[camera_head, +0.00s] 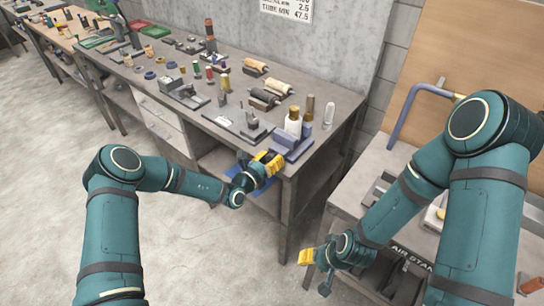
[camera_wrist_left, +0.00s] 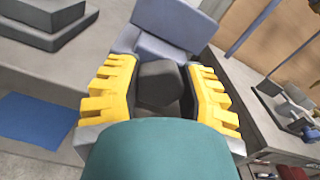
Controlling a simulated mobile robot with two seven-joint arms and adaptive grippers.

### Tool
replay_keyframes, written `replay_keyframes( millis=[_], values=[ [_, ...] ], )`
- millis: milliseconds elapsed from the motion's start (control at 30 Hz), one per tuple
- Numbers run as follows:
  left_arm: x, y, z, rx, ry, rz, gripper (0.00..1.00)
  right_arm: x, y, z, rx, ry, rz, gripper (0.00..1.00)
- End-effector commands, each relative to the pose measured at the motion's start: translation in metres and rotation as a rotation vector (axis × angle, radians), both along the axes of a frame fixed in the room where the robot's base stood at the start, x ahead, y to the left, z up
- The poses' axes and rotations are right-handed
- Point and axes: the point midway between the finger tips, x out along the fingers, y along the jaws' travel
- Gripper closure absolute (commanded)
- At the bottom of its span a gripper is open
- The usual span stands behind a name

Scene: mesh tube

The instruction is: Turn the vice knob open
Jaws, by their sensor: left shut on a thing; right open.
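The blue-grey vice (camera_head: 291,146) sits at the front right corner of the workbench, and its angular body also shows in the left wrist view (camera_wrist_left: 165,30). Its dark grey knob (camera_wrist_left: 160,82) faces the wrist camera. My left gripper (camera_head: 269,160) is at the bench's front edge, right at the vice. In the left wrist view its yellow toothed fingers (camera_wrist_left: 162,92) stand on both sides of the knob and are shut on it. In the head view the gripper hides the knob. My right gripper (camera_head: 307,257) is open and empty, away from the vice, in front of the side table.
The workbench (camera_head: 345,105) holds several small tools, rollers (camera_head: 271,93) and bottles, some close behind the vice. A side table (camera_head: 370,205) with a blue bent tube (camera_head: 407,108) stands to the right. The floor left of the bench is clear.

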Motion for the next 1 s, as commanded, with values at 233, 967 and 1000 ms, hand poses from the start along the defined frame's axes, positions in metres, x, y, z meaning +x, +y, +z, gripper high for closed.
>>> replay_keyframes(
  millis=[233, 967, 1000],
  values=[
    [0.0027, -0.0004, 0.0062, -0.058, 0.025, 0.002, 0.95, -0.0002, -0.0001, 0.0047, 0.001, 0.000, 0.000, 0.53],
    [0.0017, 0.0001, 0.0033, -0.064, 0.037, 0.002, 0.26, -0.0004, -0.0002, 0.0047, 0.001, 0.001, 0.000, 0.53],
    [0.0015, 0.0000, 0.0030, -0.063, 0.037, 0.001, 0.26, -0.0003, -0.0002, 0.0046, 0.001, 0.000, 0.000, 0.53]
  ],
)
